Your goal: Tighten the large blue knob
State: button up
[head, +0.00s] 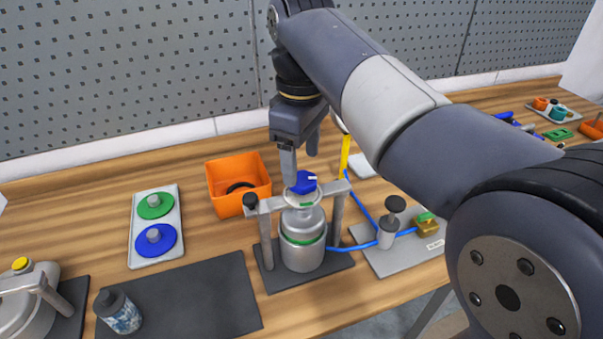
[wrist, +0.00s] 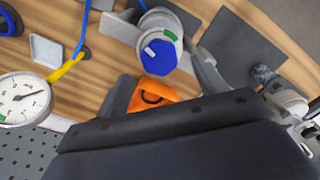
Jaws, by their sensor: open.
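The large blue knob (head: 304,183) sits on top of a silver drum (head: 302,250) held in a grey bracket frame. In the wrist view the knob (wrist: 160,60) shows face-on, with a white pointer mark and a green patch beside it on the pale collar. My gripper (head: 301,166) is open and points down over the drum. One finger reaches close to the knob's left side; the other is behind and higher in the head view. In the wrist view the knob lies beyond and between the fingers. I cannot tell whether either finger touches it.
An orange bin (head: 239,183) stands behind left of the drum. A tray (head: 155,225) with green and blue discs and a dark mat (head: 190,300) lie left. A plate with a valve and blue hose (head: 388,235) is right. A pressure gauge (wrist: 22,98) shows near the gripper.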

aim_at(302, 178)
jog(key=shift+f, duration=1.8)
jog(key=c, duration=1)
